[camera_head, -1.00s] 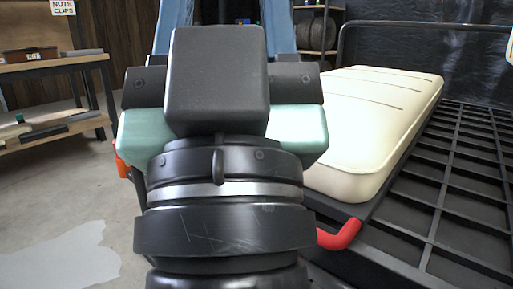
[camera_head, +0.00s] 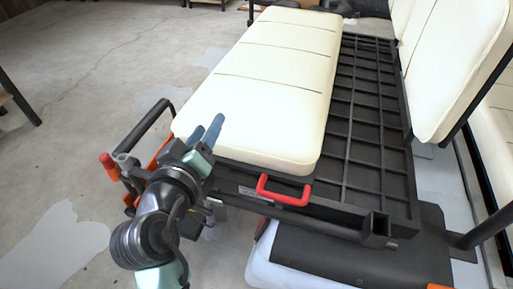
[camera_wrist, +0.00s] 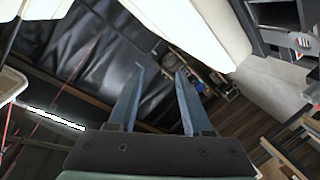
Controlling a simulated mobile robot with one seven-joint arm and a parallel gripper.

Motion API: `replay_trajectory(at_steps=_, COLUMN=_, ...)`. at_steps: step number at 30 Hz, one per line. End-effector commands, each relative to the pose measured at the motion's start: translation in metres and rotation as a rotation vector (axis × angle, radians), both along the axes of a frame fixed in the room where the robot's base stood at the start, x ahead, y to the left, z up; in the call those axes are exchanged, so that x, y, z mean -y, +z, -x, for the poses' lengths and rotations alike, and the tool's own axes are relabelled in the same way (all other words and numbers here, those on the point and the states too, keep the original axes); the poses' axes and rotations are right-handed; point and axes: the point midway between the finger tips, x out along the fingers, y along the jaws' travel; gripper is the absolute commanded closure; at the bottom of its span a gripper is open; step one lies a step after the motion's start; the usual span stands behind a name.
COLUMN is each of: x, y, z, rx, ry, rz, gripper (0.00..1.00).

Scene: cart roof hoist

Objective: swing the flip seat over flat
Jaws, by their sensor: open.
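The flip seat's cream cushion (camera_head: 262,85) lies level on one side of a black ribbed deck (camera_head: 365,140) in the head view. A red loop handle (camera_head: 284,190) sticks out at the cushion's near end. My gripper (camera_head: 213,130) is open and empty, just left of the cushion's near corner. In the head view its blue fingers overlap the cushion's edge; I cannot tell whether they touch it. The wrist view shows the two fingers (camera_wrist: 158,95) apart with nothing between them.
An upright cream backrest (camera_head: 450,60) stands right of the deck. A black rail with a red grip (camera_head: 108,162) is beside my arm at left. A dark square tube (camera_head: 380,225) sticks up at the near deck corner. The concrete floor at left is open.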

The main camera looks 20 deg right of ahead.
Motion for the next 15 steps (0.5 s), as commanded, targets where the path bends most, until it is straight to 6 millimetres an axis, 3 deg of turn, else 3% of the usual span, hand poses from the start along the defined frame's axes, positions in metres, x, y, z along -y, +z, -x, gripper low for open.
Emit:
replay_trajectory(at_steps=3, x=0.009, y=-0.066, z=0.043, rx=-0.306, ry=-0.137, rz=0.227, gripper=0.50)
replay_trajectory(at_steps=6, x=0.011, y=-0.101, z=0.088, rx=-0.482, ry=-0.222, rz=0.419, gripper=0.50)
replay_trajectory(at_steps=10, x=0.008, y=-0.119, z=0.135, rx=-0.609, ry=-0.285, rz=0.615, gripper=0.50)
replay_trajectory(at_steps=15, x=0.003, y=-0.125, z=0.162, rx=-0.660, ry=-0.317, rz=0.735, gripper=0.50)
